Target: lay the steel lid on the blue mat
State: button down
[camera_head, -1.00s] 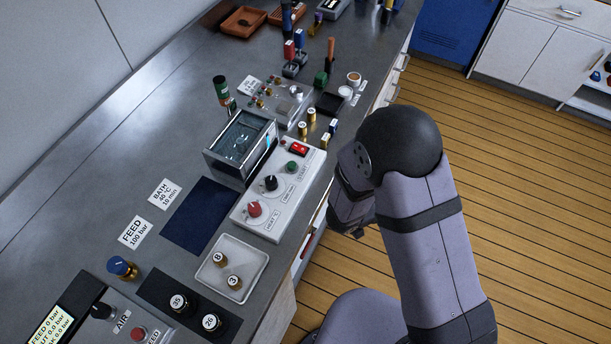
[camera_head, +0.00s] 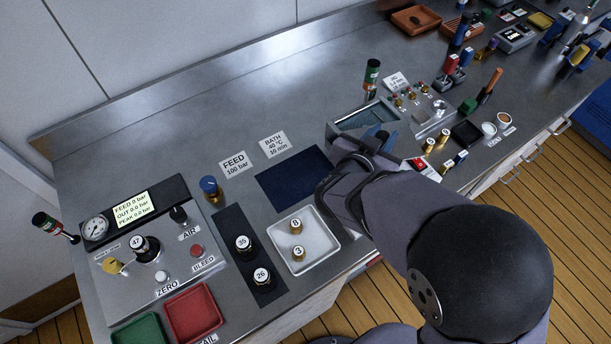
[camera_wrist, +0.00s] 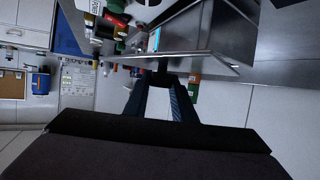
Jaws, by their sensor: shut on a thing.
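My gripper (camera_head: 378,140) is low over the front edge of the bath (camera_head: 352,120) in the head view. In the wrist view its two fingers (camera_wrist: 161,84) are closed on the dark knob of the steel lid (camera_wrist: 190,55), a thin grey plate seen nearly edge-on. In the head view I cannot tell the lid from the bath top, and whether it touches the bath is unclear. The blue mat (camera_head: 292,178) lies flat and bare on the bench, left of my gripper.
A white tray (camera_head: 325,255) with two numbered brass pieces sits in front of the mat. Printed cards (camera_head: 235,164) lie behind it, and a blue-capped knob (camera_head: 210,187) stands to its left.

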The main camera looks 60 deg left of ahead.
jog(key=s+a+r+n+g+y+b, duration=0.15)
jog(key=s+a, duration=0.25)
jog(key=s, duration=0.4)
jog(key=s+a+n+g+y, duration=0.1)
jog(key=s+a+n+y, duration=0.1)
jog(key=s+a, duration=0.5)
jog(key=shift+s+d+f+p, duration=0.25)
jog(key=shift+s+d+f, duration=0.1)
jog(key=shift+f, duration=1.3)
jog(key=shift+s+d+f+p, duration=0.25)
jog(key=shift+d+f, duration=0.15)
jog(key=shift+f, duration=1.25)
jog(key=shift+s+d+f+p, duration=0.2)
jog(key=shift+s+d+f, duration=0.15)
jog(key=shift+f, duration=1.3)
jog(key=shift+f, duration=0.1)
jog(key=shift+f+b, duration=0.4)
jog(key=shift+f, duration=0.2)
jog(key=c, duration=1.5)
grip_release()
